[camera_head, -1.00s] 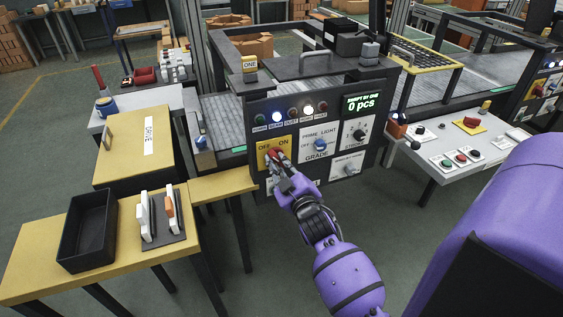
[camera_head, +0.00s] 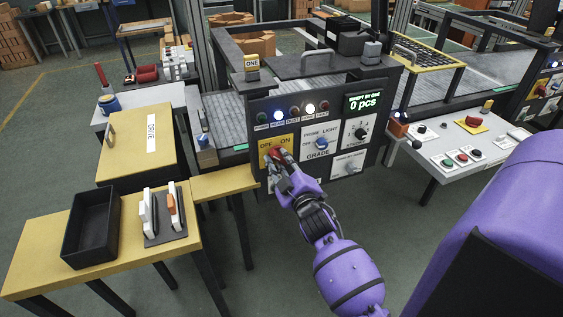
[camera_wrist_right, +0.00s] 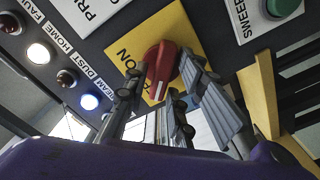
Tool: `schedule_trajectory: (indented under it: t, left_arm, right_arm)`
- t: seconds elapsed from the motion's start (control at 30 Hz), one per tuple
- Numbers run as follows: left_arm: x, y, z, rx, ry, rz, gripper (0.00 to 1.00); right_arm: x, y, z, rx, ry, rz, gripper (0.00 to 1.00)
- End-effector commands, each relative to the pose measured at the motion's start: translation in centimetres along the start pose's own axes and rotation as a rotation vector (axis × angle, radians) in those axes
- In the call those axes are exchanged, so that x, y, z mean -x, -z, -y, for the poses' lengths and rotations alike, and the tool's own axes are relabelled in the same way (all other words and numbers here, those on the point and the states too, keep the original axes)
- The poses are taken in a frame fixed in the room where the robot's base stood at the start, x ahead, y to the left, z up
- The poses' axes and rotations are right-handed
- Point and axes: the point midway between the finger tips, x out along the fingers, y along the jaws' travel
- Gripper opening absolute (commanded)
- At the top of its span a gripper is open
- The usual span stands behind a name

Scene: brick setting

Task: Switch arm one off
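A dark control panel (camera_head: 335,105) stands under a yellow "ONE" sign (camera_head: 252,75). On its left is a yellow plate (camera_head: 289,153) marked OFF and ON with a red rotary switch (camera_head: 273,155). My right gripper (camera_head: 275,161) is at this switch. In the right wrist view its fingers (camera_wrist_right: 162,80) lie on both sides of the red knob (camera_wrist_right: 161,63), close against it. The white mark on the knob points away from the ON label; the OFF label is hidden there by a finger. My left gripper is not in view.
The panel also carries a blue PRIME/LIGHT knob (camera_head: 321,143), a STROKE dial (camera_head: 360,133) and a row of lamps, with the BEAM and HOME lamps lit. A yellow bench with a black tray (camera_head: 91,228) stands at left. A white button console (camera_head: 455,140) stands at right.

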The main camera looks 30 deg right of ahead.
Motion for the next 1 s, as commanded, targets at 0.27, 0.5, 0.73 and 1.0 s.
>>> schedule_trajectory:
  t: [0.27,0.5,0.73,1.0]
  left_arm:
    - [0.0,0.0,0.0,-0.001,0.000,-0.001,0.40]
    - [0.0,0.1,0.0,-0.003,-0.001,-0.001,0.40]
    - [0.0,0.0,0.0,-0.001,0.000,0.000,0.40]
    - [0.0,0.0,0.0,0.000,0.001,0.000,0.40]
  right_arm:
    - [0.1,-0.1,0.1,-0.002,0.002,0.003,0.33]
    - [1.9,-0.3,0.2,-0.003,0.003,0.005,0.33]
    - [6.8,-0.3,0.2,-0.003,0.003,0.006,0.33]
    - [11.1,-0.1,0.1,-0.003,0.003,0.003,0.33]
